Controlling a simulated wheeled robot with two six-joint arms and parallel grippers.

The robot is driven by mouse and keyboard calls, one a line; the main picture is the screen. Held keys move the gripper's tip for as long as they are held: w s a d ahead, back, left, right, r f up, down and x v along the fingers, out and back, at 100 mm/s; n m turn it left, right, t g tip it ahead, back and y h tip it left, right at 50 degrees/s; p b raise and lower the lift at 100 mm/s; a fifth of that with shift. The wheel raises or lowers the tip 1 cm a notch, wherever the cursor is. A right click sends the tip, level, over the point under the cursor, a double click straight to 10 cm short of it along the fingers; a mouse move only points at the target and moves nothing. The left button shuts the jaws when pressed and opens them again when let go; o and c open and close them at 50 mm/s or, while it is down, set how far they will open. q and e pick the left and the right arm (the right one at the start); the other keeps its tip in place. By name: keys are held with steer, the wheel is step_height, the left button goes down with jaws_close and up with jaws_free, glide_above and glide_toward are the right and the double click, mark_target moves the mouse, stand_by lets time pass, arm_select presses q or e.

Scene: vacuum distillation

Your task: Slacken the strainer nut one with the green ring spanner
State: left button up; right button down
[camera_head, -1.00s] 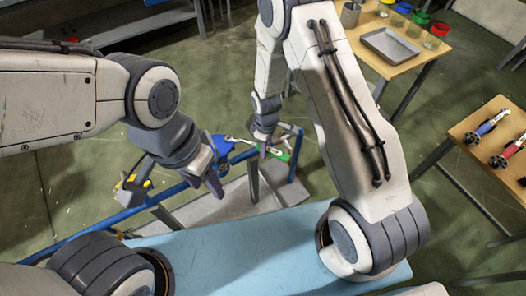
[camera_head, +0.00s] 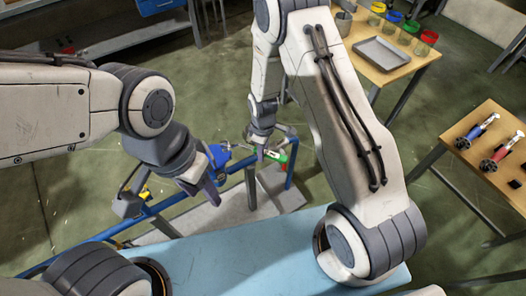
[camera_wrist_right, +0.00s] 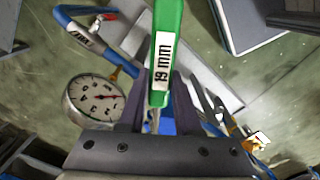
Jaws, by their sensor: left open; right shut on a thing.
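The green ring spanner (camera_wrist_right: 165,40), labelled "19 mm", is in my right gripper (camera_wrist_right: 155,105). The gripper is shut on it, and in the wrist view the spanner extends up from between the fingers. In the head view the right gripper (camera_head: 262,152) is over the blue pipework, with a green piece of the spanner (camera_head: 282,158) beside it. My left gripper (camera_head: 210,182) is open and empty, left of the right one and near a blue fitting (camera_head: 219,154). I cannot make out strainer nut one; the spanner's working end is unclear.
A round dial gauge (camera_wrist_right: 95,98) and a blue pipe with a red-handled valve (camera_wrist_right: 108,17) are close by in the wrist view. A blue rail (camera_head: 160,207) crosses below the grippers. Wooden tables hold a metal tray (camera_head: 385,50) and red and blue tools (camera_head: 487,165) at right.

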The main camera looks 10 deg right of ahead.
steer(key=shift+r+p, duration=2.1)
steer(key=shift+r, duration=0.85)
arm_select(q)
step_height(320, 180, up, 4)
steer(key=shift+r, duration=0.2)
arm_select(e)
steer(key=shift+f, duration=0.1)
